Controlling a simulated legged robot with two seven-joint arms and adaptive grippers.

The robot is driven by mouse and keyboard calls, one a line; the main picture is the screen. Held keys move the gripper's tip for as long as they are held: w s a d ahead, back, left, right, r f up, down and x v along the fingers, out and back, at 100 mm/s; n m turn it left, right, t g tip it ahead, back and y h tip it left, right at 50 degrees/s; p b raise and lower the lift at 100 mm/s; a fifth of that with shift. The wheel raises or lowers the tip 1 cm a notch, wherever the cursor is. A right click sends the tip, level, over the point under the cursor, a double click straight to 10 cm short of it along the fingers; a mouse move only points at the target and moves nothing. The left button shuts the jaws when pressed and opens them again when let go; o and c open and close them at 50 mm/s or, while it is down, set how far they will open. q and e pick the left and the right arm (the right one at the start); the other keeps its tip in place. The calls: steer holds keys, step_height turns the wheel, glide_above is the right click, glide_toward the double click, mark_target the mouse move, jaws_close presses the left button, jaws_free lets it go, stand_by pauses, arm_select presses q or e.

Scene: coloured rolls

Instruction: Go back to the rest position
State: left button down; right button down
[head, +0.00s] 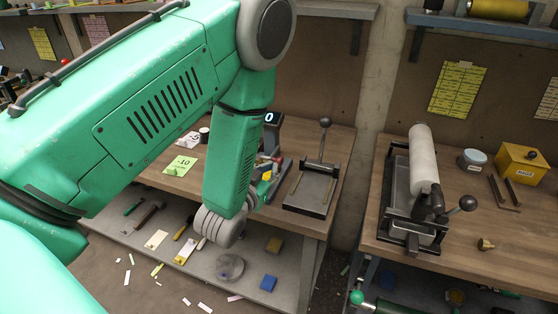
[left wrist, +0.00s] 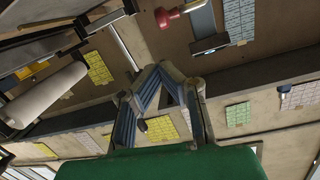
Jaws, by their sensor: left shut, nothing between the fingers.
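My green left arm comes in from the left in the head view, bends at a grey elbow joint and reaches down to a grey wrist joint in front of the left bench. I cannot clearly make out its fingers there. In the left wrist view my left gripper (left wrist: 156,72) is shut, its fingertips together and nothing between them. A white roll (head: 424,158) lies in a dark metal tray frame (head: 393,190) on the right bench; it also shows in the left wrist view (left wrist: 45,92), apart from the fingers. My right gripper is not in view.
The left bench (head: 332,140) bears a lever press (head: 311,188) and a green -10 card (head: 180,165). Its lower shelf (head: 205,262) holds loose tools and blocks. The right bench (head: 475,225) also bears a yellow box (head: 522,163) and a round tin (head: 472,161). A yellow roll (head: 499,9) is on the upper shelf.

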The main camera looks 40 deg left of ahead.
arm_select(q)
steer(key=s+d+f+g+h+b, duration=0.1)
steer(key=s+d+f+g+b, duration=0.1)
steer(key=s+f+g, duration=0.5)
steer(key=s+d+f+b, duration=0.15)
steer(key=s+f, duration=0.25)
steer(key=f, duration=0.6)
steer(key=s+d+f+g+h+b, duration=0.1)
steer(key=s+f+g, duration=0.3)
steer(key=s, duration=0.5)
steer(key=s+d+f+g+b, duration=0.1)
steer(key=s+f+g, duration=0.3)
steer(key=s, duration=0.6)
steer(key=shift+d+f+m+g+h+b, duration=0.3)
steer(key=shift+d+f+m+h+b, duration=0.1)
steer(key=shift+d+f, duration=0.45)
steer(key=shift+a+f, duration=0.1)
